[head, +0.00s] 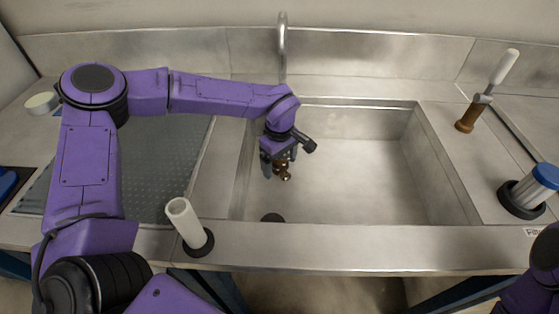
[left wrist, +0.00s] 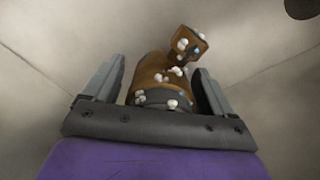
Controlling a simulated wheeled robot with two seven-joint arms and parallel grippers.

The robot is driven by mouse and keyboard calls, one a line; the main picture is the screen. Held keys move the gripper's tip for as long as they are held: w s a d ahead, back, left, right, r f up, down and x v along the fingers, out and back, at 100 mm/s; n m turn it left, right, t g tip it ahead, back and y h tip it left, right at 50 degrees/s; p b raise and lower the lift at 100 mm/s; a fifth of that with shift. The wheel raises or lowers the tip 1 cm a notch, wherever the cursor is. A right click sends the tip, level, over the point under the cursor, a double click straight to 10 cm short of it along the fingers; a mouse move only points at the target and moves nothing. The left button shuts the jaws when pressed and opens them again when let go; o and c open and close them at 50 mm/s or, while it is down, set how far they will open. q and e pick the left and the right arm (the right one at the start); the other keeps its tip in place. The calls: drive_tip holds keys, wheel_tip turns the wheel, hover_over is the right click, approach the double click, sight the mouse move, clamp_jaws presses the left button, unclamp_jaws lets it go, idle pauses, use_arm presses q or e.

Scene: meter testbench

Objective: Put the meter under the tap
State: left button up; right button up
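The meter is a small brown, brass-like body (head: 283,172) with white foam-like bits on it, and it also shows large in the left wrist view (left wrist: 165,80). My left gripper (head: 278,165) points down over the left part of the sink, with its fingers on both sides of the meter. It appears shut on the meter and holds it above the sink floor. The tap (head: 283,48) is a curved metal spout at the sink's back edge, behind my left gripper. Its outlet is hard to make out. My right gripper is out of view.
The steel sink (head: 350,185) is mostly clear, with a dark round drain (head: 272,217) in its floor. A white cylinder (head: 184,222) stands at the front left. A white-handled tool (head: 488,92) and a blue-capped cylinder (head: 527,190) stand right of the sink.

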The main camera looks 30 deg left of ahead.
use_arm(q)
wheel_tip(320, 180, up, 12)
drive_tip(key=shift+r+p, duration=0.25)
drive_tip(key=shift+p, duration=0.25)
idle(0.3)
